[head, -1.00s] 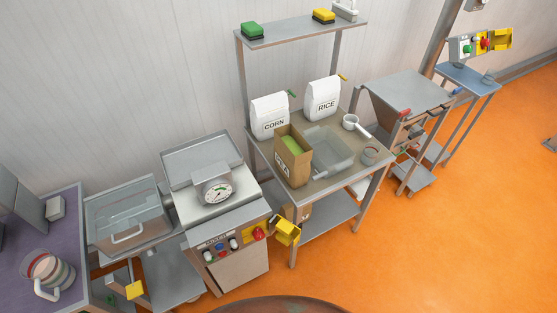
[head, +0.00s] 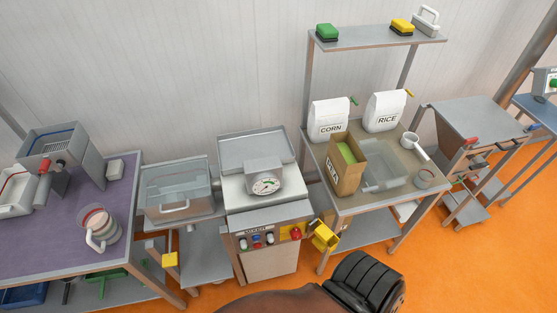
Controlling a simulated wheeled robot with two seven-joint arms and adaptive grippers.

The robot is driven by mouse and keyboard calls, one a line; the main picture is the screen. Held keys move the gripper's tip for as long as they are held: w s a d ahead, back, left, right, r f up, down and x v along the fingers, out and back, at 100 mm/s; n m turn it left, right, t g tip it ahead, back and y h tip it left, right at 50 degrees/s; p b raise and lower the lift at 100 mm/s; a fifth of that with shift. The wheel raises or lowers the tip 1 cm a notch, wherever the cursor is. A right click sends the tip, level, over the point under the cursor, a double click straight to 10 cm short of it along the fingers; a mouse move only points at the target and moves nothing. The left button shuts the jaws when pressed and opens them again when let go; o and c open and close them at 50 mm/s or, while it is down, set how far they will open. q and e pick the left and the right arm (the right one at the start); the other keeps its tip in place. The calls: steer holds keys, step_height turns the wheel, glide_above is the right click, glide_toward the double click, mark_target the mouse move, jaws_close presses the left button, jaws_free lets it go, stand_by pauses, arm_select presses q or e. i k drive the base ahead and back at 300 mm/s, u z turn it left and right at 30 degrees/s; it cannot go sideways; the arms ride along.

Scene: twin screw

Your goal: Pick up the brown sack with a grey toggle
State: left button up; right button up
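An open brown paper bag (head: 346,166) with green contents and dark lettering stands upright on the steel table (head: 338,203). No grey toggle shows on it. A white sack marked CORN (head: 330,121) with a green clip and a white sack marked RICE (head: 386,112) with a yellow clip stand behind it. No brown sack with a grey toggle can be made out. Neither of my grippers is in view.
A clear tub (head: 385,178) and white scoop (head: 413,143) share that table. Orange floor (head: 450,265) is open at right.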

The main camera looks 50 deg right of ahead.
mark_target(343, 165)
steer(key=u, duration=0.65)
steer(key=k, duration=0.9)
steer(key=z, duration=0.9)
